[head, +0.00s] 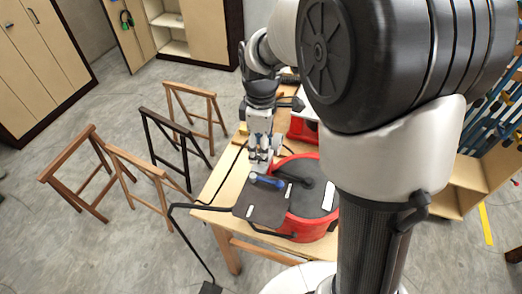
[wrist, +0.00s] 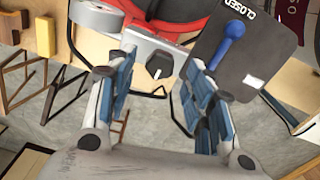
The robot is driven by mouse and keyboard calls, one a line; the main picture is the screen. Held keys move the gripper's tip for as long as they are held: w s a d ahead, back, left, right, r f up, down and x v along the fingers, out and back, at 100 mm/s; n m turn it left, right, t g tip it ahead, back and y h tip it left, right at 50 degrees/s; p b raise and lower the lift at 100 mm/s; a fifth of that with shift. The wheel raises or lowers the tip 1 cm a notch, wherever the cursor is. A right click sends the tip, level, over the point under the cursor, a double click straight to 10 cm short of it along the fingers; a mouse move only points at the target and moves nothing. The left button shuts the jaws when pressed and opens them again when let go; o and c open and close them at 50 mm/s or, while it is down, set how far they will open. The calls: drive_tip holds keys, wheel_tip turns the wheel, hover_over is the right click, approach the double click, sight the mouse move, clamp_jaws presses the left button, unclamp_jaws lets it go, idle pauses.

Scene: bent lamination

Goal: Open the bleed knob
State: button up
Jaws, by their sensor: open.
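My gripper (head: 263,152) is over the back of the wooden table, beside a red, round vessel (head: 306,228) with a dark lid. In the wrist view my gripper (wrist: 160,72) is open, with blue-padded fingers apart. A small black knob (wrist: 159,66) on a pale grey housing (wrist: 100,17) shows between the fingertips; contact cannot be told. To the right, a blue handle (wrist: 231,32) lies on a dark plate (wrist: 275,45) with a white label reading "CLOSED" upside down. The blue handle also shows in the head view (head: 267,180). Which one is the bleed knob is not marked.
The table (head: 216,190) has a red object (head: 303,128) behind the vessel. Wooden trestles (head: 140,165) stand to the left. Cabinets (head: 35,55) line the back. The floor at front left is mostly clear.

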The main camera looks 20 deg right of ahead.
wheel_tip(320, 180, up, 10)
drive_tip(key=shift+f, duration=0.2)
idle(0.4)
drive_tip(key=s+f+m+t+b, duration=0.4)
drive_tip(key=s+f+m+b, duration=0.8)
drive_tip(key=s+f+b, duration=0.5)
drive_tip(key=s+b, duration=0.1)
drive_tip(key=s, duration=0.2)
drive_tip(key=shift+s+t+b, duration=0.3)
drive_tip(key=shift+s+b, duration=0.05)
drive_tip(key=shift+s, duration=0.05)
drive_tip(key=shift+s+f+m, duration=0.2)
drive_tip(key=shift+f+m, duration=0.1)
drive_tip(key=shift+m, duration=0.1)
drive_tip(key=shift+c, duration=0.3)
